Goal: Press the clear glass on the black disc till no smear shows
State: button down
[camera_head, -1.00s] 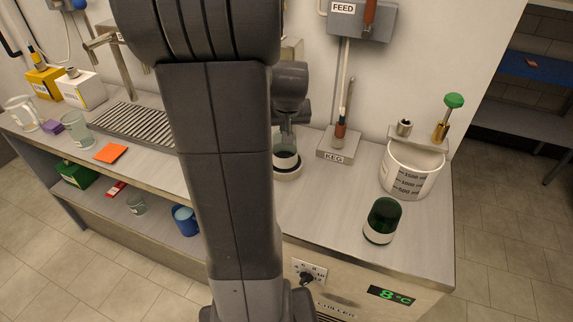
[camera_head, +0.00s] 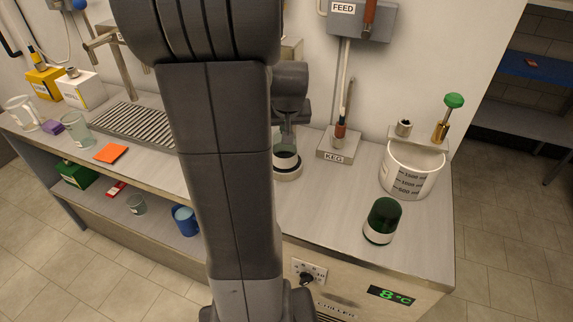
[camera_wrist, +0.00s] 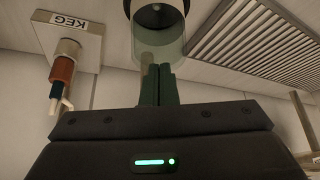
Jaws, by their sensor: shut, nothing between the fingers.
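The clear glass (camera_head: 285,140) stands upright on the black disc, which has a pale round base (camera_head: 287,173), partly behind my arm. In the wrist view the glass (camera_wrist: 172,46) is at top centre, with the dark disc (camera_wrist: 157,8) beyond it. My gripper (camera_wrist: 157,70) is shut and empty, its dark green fingers together. Their tips overlap the glass's near rim in that view; I cannot tell whether they touch it. In the head view the fingers are mostly hidden at the glass. No smear can be made out at this size.
The KEG block (camera_head: 338,146) with its upright tap stands just right of the glass. Further right are a white measuring jug (camera_head: 410,172) and a green jar (camera_head: 381,222). The slotted drip tray (camera_head: 135,124) lies left. The counter front between is bare.

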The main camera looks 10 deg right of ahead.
jog(key=shift+f+b, duration=0.65)
jog(key=shift+f, duration=0.2)
dwell(1.4)
jog(key=shift+r+p, duration=2.2)
jog(key=shift+r, duration=0.95)
jog(key=d+v, duration=0.1)
jog(key=v, duration=1.2)
jog(key=shift+s+a+r+b, duration=0.15)
jog(key=shift+a+r+b, duration=0.2)
jog(key=shift+a, duration=0.1)
